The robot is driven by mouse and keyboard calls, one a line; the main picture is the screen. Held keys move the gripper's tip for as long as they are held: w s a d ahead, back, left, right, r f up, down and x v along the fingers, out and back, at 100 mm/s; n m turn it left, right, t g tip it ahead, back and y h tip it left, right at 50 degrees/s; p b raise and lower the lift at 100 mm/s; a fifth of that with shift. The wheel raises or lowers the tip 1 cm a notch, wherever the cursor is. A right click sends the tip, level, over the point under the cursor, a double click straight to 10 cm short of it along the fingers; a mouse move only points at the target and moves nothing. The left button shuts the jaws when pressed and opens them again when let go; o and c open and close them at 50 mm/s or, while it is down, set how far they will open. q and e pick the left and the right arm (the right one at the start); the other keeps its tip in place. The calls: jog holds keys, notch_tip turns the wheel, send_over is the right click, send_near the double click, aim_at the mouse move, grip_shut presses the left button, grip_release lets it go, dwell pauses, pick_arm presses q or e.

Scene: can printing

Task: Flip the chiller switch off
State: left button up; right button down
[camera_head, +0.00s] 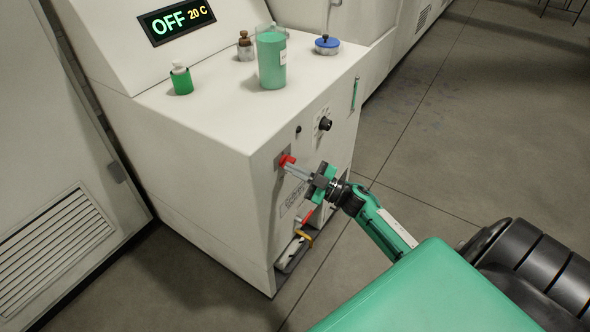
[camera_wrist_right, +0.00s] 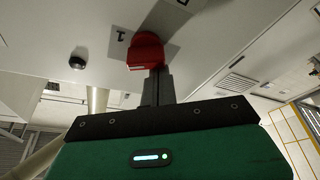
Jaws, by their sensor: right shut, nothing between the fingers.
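The chiller (camera_head: 215,130) is a white cabinet, and its display (camera_head: 177,20) reads "OFF 20 C". The red switch (camera_head: 286,160) is on the cabinet's front face. In the right wrist view the red switch (camera_wrist_right: 146,52) sits just beyond my fingertips, with a "1" marked beside it. My right gripper (camera_head: 292,168) is shut and empty, its fingertips at the switch; it also shows in the right wrist view (camera_wrist_right: 157,75). Whether they touch I cannot tell. My left gripper is not in view.
On the cabinet top stand a green bottle (camera_head: 181,79), a beaker of green liquid (camera_head: 271,60), a brown-capped jar (camera_head: 245,47) and a blue-lidded jar (camera_head: 327,45). A black knob (camera_head: 325,124) is right of the switch. The floor (camera_head: 440,120) at right is clear.

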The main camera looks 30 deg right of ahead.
jog(key=n, duration=0.1)
jog(key=n+g, duration=0.1)
jog(key=shift+f+n+y, duration=0.2)
jog(key=shift+n+y, duration=0.1)
jog(key=shift+f+n+g, duration=0.15)
jog(key=shift+n+g, duration=0.25)
jog(key=shift+n, duration=0.7)
jog(key=n+g, duration=0.1)
jog(key=n, duration=0.2)
jog(key=shift+f+b, duration=0.15)
jog(key=shift+b, duration=0.2)
jog(key=n+g, duration=0.1)
jog(key=n, duration=0.2)
jog(key=shift+d+f, duration=0.1)
jog(key=shift+f, duration=0.1)
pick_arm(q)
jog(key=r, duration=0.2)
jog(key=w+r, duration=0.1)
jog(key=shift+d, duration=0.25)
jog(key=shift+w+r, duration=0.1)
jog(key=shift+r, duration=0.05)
